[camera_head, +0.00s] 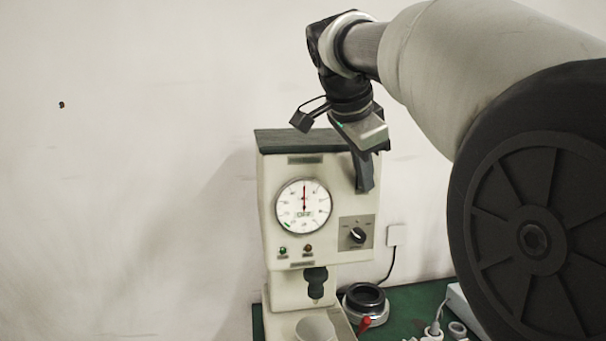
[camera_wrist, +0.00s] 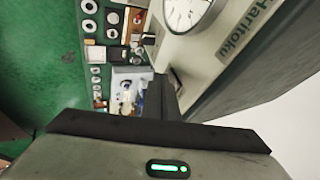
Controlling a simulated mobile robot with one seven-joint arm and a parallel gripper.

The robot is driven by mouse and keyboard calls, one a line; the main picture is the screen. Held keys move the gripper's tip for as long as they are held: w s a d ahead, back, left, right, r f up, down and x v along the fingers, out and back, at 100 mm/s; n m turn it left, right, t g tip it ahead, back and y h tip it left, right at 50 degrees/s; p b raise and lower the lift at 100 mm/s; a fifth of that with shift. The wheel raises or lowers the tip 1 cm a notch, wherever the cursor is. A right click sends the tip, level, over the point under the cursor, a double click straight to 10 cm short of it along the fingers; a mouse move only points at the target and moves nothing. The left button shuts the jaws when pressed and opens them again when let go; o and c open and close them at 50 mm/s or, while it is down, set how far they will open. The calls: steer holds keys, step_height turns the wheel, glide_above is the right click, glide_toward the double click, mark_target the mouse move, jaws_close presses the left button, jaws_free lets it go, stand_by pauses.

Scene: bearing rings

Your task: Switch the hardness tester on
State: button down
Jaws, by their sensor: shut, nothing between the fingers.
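The hardness tester (camera_head: 266,225) is a cream machine with a dark top, against the wall. A black rotary knob (camera_head: 357,235) sits on a grey plate at the right of the front. The wrist view shows part of the dial (camera_wrist: 187,12) and my gripper (camera_wrist: 163,98).
A green table (camera_head: 410,304) carries a dark ring on a silver base (camera_head: 365,298), a red-tipped item (camera_head: 366,322) and a white plug (camera_head: 435,329). A socket (camera_head: 397,235) with a cable is on the wall. Several rings (camera_wrist: 90,26) lie on the table in the wrist view.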

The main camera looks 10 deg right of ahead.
steer(key=shift+f, duration=0.1)
steer(key=shift+w+t+b, duration=0.2)
steer(key=shift+t+b, duration=0.1)
steer(key=shift+b, duration=0.35)
steer(key=shift+r+p, duration=0.75)
steer(key=shift+r, duration=0.15)
steer(key=shift+s, duration=0.1)
